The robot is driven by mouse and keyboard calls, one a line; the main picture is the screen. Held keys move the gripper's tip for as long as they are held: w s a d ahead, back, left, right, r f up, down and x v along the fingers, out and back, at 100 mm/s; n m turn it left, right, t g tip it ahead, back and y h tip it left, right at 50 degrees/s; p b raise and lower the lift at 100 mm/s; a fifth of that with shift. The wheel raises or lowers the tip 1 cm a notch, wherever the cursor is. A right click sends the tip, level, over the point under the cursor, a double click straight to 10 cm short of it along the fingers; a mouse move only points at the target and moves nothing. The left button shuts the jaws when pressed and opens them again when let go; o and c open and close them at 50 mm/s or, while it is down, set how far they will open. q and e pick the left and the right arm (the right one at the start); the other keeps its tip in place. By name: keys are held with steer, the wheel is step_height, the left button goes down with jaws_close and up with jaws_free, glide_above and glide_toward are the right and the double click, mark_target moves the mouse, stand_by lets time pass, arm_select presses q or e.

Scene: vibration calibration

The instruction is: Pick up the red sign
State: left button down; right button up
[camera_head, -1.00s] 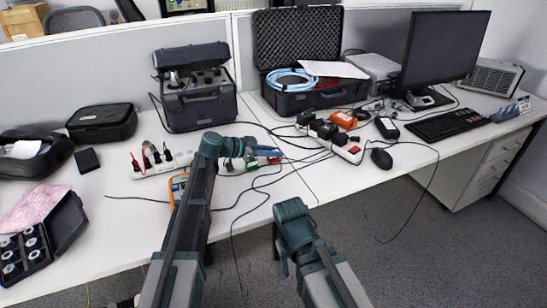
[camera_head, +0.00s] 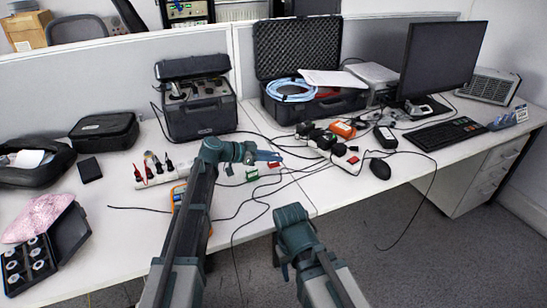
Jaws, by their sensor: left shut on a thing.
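The red sign (camera_head: 273,165) shows as a small red piece right at the fingertips of my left gripper (camera_head: 270,156), over the middle of the desk (camera_head: 270,200). My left gripper is shut on it. The fingers hide part of the sign, and I cannot tell whether it still touches the desk. A small green sign (camera_head: 251,175) is just below and left of the fingertips. My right gripper (camera_head: 284,270) points down in front of the desk edge; its fingers are too hidden to tell open from shut.
A white power strip (camera_head: 152,178) with plugs is left of my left forearm, beside an orange meter (camera_head: 178,196). Cables cross the desk. An open black case (camera_head: 315,106), a monitor (camera_head: 445,62) and a mouse (camera_head: 380,169) are further right.

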arm_select(q)
steer(key=shift+r+p, duration=0.45)
steer(key=shift+r, duration=0.35)
steer(key=s, duration=1)
steer(key=s+r+p, duration=0.1)
steer(key=s, duration=0.5)
arm_select(e)
step_height(320, 180, up, 3)
steer(key=shift+f, duration=0.15)
steer(key=shift+c, duration=0.5)
arm_select(q)
steer(key=shift+d, duration=0.1)
arm_select(e)
steer(key=shift+d, duration=0.1)
